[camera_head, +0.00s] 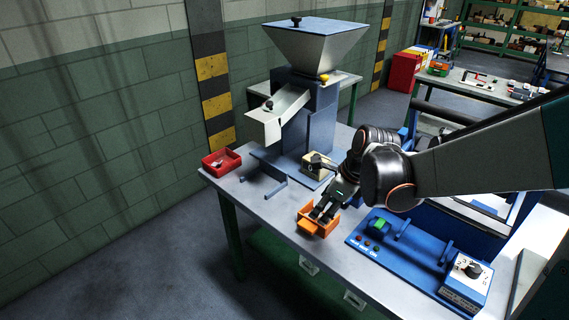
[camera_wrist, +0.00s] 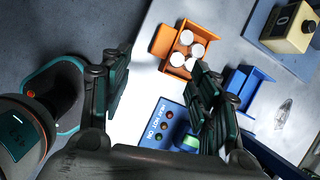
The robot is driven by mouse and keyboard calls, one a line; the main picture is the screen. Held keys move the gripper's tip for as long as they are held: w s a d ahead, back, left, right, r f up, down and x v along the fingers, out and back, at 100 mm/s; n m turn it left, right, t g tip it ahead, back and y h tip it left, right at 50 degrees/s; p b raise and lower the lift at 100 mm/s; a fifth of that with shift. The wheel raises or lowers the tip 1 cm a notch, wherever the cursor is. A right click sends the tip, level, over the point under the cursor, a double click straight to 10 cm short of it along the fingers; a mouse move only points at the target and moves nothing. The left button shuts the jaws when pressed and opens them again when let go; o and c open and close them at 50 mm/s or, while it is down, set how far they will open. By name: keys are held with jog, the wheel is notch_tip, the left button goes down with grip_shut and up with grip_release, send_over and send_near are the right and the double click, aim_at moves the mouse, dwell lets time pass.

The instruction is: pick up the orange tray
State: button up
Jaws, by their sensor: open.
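The orange tray (camera_head: 306,226) sits near the front edge of the grey table in the head view. In the wrist view the orange tray (camera_wrist: 163,41) shows at the top centre, with several white round parts (camera_wrist: 184,60) in it. My gripper (camera_head: 325,211) is over the tray in the head view and hides part of it. In the wrist view my gripper (camera_wrist: 162,65) has its two fingers wide apart, with nothing between them. The tray lies beyond the fingertips, and I cannot tell how large the gap is.
A blue panel (camera_head: 400,252) with buttons and a dial box (camera_head: 467,280) lies right of the tray. A hopper machine (camera_head: 312,110) stands behind, with a beige box (camera_head: 312,163) beside it. A red tray (camera_head: 232,160) is at the left. A blue tray (camera_wrist: 241,80) shows in the wrist view.

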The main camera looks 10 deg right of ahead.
jog(key=m, duration=0.2)
jog(key=b, duration=0.3)
send_near(308, 224)
jog(key=x, duration=0.4)
jog(key=shift+s+a+f, duration=0.15)
jog(key=shift+s+f, duration=0.05)
jog(key=shift+f, duration=0.25)
jog(key=shift+w+b+x, duration=0.15)
jog(key=shift+b+x, duration=0.45)
jog(key=shift+x, duration=0.75)
jog(key=shift+w+b+x, duration=0.15)
jog(key=shift+b+x, duration=0.4)
jog(key=shift+x, duration=0.75)
jog(key=shift+r, duration=0.15)
jog(key=shift+c, duration=0.6)
grip_shut()
